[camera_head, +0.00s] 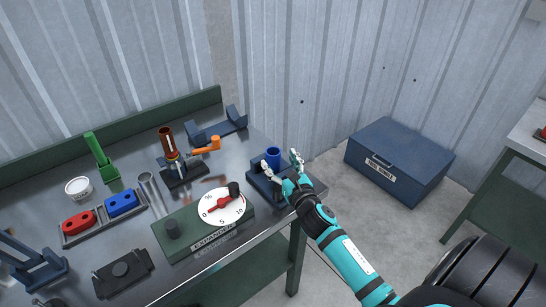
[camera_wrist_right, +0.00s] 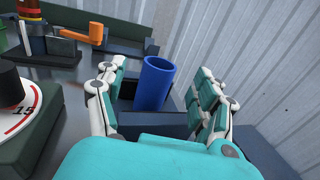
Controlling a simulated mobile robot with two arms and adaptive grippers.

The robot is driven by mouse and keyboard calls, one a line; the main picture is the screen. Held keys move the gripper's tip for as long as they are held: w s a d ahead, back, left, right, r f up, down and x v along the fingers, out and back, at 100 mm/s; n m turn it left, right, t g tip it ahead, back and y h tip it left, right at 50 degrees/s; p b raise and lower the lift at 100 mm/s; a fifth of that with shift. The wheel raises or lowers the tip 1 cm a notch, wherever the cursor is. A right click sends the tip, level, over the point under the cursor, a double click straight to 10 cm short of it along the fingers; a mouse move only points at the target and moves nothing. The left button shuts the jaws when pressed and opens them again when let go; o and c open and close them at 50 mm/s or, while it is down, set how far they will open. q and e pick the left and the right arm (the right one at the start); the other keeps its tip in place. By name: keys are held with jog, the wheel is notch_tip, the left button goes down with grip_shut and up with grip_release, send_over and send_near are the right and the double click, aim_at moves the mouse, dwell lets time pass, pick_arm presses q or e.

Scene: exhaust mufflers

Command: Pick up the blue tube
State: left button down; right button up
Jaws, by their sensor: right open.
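The blue tube (camera_head: 273,156) stands upright in a dark blue holder (camera_head: 257,187) at the right end of the metal bench. It also shows in the right wrist view (camera_wrist_right: 155,83), with its open top facing up. My right gripper (camera_head: 280,160) is open at the tube. In the right wrist view its two fingers (camera_wrist_right: 160,98) are on either side of the tube, with a visible gap on each side. The tube's lower end is hidden inside the holder. My left gripper is not in view.
The expander box (camera_head: 204,226) with its white dial is left of my right arm. An orange-handled clamp (camera_head: 184,164) and a dark blue cradle (camera_head: 217,128) stand behind. A tray (camera_head: 103,216) holds red and blue blocks. A tool chest (camera_head: 399,163) sits on the floor.

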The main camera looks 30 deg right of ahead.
aim_at(276, 156)
jog(key=shift+w+d+r, duration=0.1)
jog(key=shift+w+r, duration=0.05)
jog(key=shift+w, duration=0.25)
jog(key=w, duration=0.1)
jog(key=w+p, duration=0.1)
jog(key=w, duration=0.2)
jog(key=shift+w+d, duration=0.2)
jog(key=shift+d, duration=0.2)
jog(key=shift+s, duration=0.1)
jog(key=shift+c, duration=1.3)
jog(key=c, duration=1.1)
